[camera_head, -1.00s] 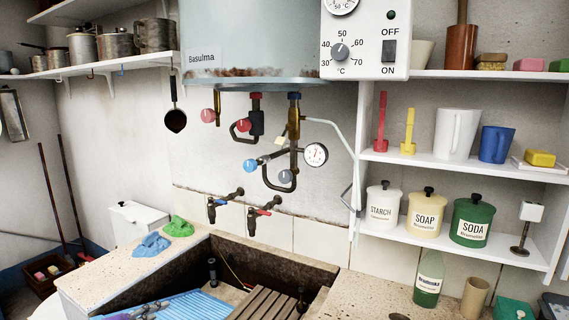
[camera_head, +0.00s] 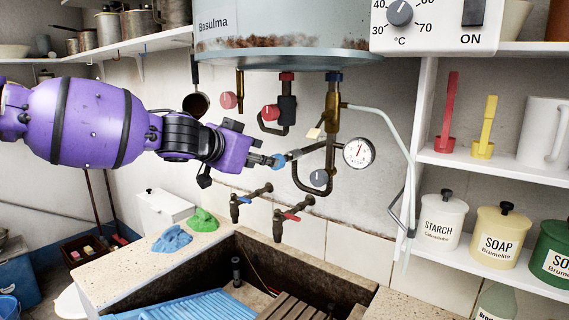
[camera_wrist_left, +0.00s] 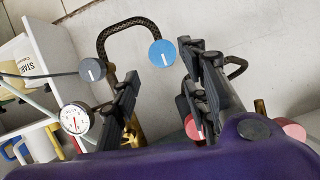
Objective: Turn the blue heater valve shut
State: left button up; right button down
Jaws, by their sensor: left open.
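The blue heater valve (camera_head: 279,162) is a round knob on a dark stem, left of the pressure gauge (camera_head: 358,153), under the boiler (camera_head: 282,50). My left gripper (camera_head: 268,159) comes in from the left with its fingertips close to the knob. In the left wrist view the blue knob (camera_wrist_left: 162,53) shows a short white mark and lies in the gap between my two spread fingers (camera_wrist_left: 160,65). The gripper is open; I see no clear contact. Part of the knob is hidden by the fingers in the head view. My right gripper is not in view.
A grey knob (camera_head: 319,178) and red knobs (camera_head: 229,100) (camera_head: 270,113) are close by on the pipes. Two taps (camera_head: 291,215) (camera_head: 237,205) hang below over the stone trough (camera_head: 340,284). A shelf (camera_head: 470,165) stands at right.

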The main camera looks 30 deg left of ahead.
pick_arm(q)
jog(key=b+x, duration=0.3)
jog(key=x, duration=0.4)
jog(key=shift+w+f+b, duration=0.1)
jog(key=shift+f+b, duration=0.15)
jog(key=shift+b, duration=0.15)
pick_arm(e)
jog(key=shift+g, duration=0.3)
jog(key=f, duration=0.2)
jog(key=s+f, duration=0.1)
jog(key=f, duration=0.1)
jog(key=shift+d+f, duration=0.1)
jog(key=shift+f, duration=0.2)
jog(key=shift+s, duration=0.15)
pick_arm(q)
jog(key=shift+f, duration=0.1)
jog(key=c, duration=1)
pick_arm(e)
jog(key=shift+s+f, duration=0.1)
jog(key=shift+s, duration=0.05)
